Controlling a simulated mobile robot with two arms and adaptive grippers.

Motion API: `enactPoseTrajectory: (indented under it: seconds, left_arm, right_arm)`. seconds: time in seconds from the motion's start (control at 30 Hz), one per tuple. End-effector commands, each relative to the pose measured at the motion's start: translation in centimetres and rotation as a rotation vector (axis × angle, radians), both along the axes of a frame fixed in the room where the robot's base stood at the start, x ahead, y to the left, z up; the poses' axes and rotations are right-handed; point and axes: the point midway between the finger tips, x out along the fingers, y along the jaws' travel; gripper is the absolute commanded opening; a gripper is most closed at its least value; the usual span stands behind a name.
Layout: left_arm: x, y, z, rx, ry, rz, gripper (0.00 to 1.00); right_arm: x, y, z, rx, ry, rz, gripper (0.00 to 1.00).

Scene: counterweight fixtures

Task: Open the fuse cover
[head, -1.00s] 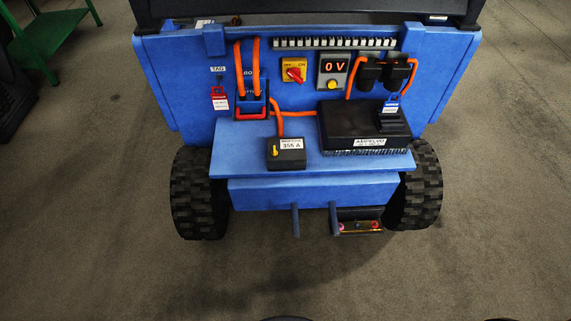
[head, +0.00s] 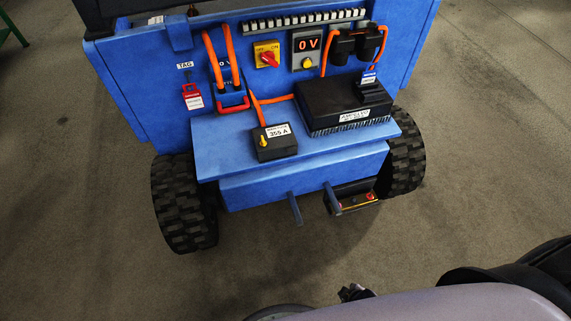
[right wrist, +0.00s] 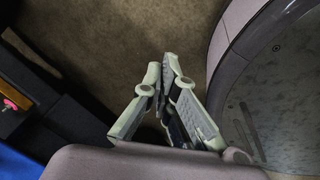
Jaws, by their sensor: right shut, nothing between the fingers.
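The likely fuse cover is a small black box (head: 274,142) with a white label reading 355 A and a yellow knob. It sits shut at the front of the blue shelf (head: 225,140) in the head view. My right gripper (right wrist: 164,72) is shut and empty in the right wrist view, above the brown floor. In the head view my right arm comes in low at the right, well apart from the box, and its fingers cannot be made out clearly. My left gripper is not in view.
A larger black finned box (head: 340,103) stands right of the small box. Orange cables (head: 274,99) run behind it. Above are a red switch (head: 268,59) and a 0 V display (head: 306,44). The floor in front is clear.

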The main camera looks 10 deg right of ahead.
Motion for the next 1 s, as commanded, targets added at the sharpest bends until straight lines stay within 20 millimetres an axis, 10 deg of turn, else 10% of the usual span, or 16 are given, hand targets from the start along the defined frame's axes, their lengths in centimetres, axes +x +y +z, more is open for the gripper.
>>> enactPoseTrajectory:
  seconds: [0.47,0.7,1.0]
  left_arm:
    - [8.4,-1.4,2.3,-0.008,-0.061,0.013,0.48]
    - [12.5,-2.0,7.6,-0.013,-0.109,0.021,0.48]
    - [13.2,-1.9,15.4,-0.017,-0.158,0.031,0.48]
  right_arm:
    - [17.3,0.4,5.8,-0.359,-0.265,0.740,0.00]
    - [25.9,3.0,14.9,-0.806,-0.420,1.270,0.00]
    - [28.8,6.7,27.1,-1.426,-0.476,1.701,0.00]
